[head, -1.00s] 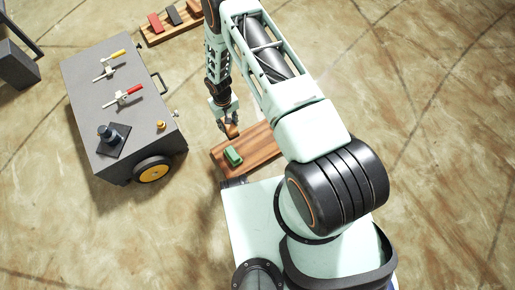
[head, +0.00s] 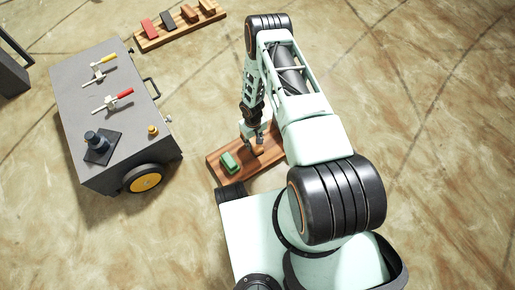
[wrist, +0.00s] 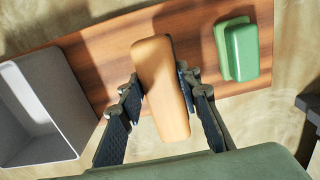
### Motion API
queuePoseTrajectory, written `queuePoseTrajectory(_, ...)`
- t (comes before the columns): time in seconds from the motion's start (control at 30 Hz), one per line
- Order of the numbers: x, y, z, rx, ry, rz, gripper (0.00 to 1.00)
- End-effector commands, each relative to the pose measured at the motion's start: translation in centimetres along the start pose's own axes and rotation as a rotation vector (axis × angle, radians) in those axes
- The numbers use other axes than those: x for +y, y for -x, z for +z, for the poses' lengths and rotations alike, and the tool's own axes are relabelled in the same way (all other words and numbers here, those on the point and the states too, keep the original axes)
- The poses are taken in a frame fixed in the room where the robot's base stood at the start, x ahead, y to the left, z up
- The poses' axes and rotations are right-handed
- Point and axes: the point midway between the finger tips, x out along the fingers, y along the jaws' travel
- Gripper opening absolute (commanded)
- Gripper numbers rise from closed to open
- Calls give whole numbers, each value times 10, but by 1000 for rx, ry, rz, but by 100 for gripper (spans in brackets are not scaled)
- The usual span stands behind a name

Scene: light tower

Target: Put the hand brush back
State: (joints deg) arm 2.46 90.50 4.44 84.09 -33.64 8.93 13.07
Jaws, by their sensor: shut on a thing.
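A tan wooden hand brush (wrist: 160,88) is between the fingers of my gripper (wrist: 160,83) in the wrist view. My gripper is shut on its sides. In the head view my gripper (head: 254,137) and the tan brush (head: 258,150) are over the middle of a brown wooden board (head: 246,172). I cannot tell whether the brush touches the board. In the wrist view the brush lies across the board (wrist: 100,55), its near end past the board's edge. A green brush-like piece (head: 229,162) lies on the board to the left; the wrist view shows it (wrist: 241,52) at right.
A grey cart (head: 110,125) with clamps on top and a yellow-hubbed wheel stands at left. A second wooden rack (head: 150,44) with several blocks lies at the back. The floor at right is clear.

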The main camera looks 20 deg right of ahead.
Motion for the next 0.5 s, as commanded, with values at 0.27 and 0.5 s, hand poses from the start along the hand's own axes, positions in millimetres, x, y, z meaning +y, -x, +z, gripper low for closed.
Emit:
queuePoseTrajectory(0.27, 13, -18, 5, 0, -1, 0, 0)
queuePoseTrajectory(0.5, 14, -50, 4, 1, 1, 0, 0)
